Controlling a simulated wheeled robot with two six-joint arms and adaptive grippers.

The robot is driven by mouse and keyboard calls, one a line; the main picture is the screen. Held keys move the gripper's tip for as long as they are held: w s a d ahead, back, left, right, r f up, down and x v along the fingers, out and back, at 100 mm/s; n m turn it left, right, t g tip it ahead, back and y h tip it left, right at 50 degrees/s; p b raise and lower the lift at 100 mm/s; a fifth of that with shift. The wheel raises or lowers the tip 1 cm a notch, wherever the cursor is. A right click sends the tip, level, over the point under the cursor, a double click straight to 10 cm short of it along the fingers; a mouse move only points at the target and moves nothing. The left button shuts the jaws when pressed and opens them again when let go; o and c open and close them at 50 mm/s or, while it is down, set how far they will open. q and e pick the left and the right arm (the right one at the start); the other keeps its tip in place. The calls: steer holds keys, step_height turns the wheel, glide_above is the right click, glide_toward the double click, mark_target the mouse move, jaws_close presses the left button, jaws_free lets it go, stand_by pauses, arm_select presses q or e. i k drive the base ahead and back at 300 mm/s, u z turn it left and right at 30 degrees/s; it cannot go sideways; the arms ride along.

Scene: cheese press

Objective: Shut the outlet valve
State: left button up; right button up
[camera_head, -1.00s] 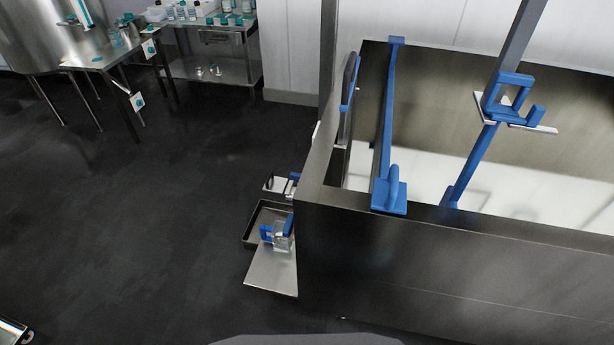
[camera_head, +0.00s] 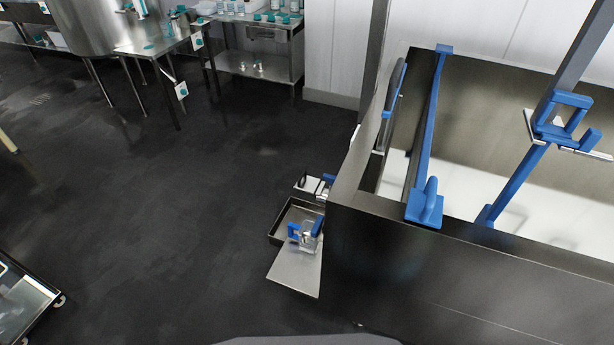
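A steel outlet fitting (camera_head: 309,238) with blue handles sits low at the left side of the large steel vat (camera_head: 465,285). It stands over a small steel tray (camera_head: 283,226) and a sloping plate (camera_head: 296,270). Its blue handle parts (camera_head: 294,231) stick up on either side of the metal body. Whether the valve is open or shut is too small to tell. Neither of my grippers shows in the view.
The floor (camera_head: 150,225) left of the vat is clear. A wheeled cart (camera_head: 24,310) stands at the lower left. A steel table (camera_head: 160,45) and a shelf with bottles (camera_head: 255,65) stand at the back. Blue bars (camera_head: 428,130) cross the vat top.

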mark_target(331, 179)
steer(key=u, duration=1.05)
steer(key=i, duration=2.75)
steer(key=z, duration=3.65)
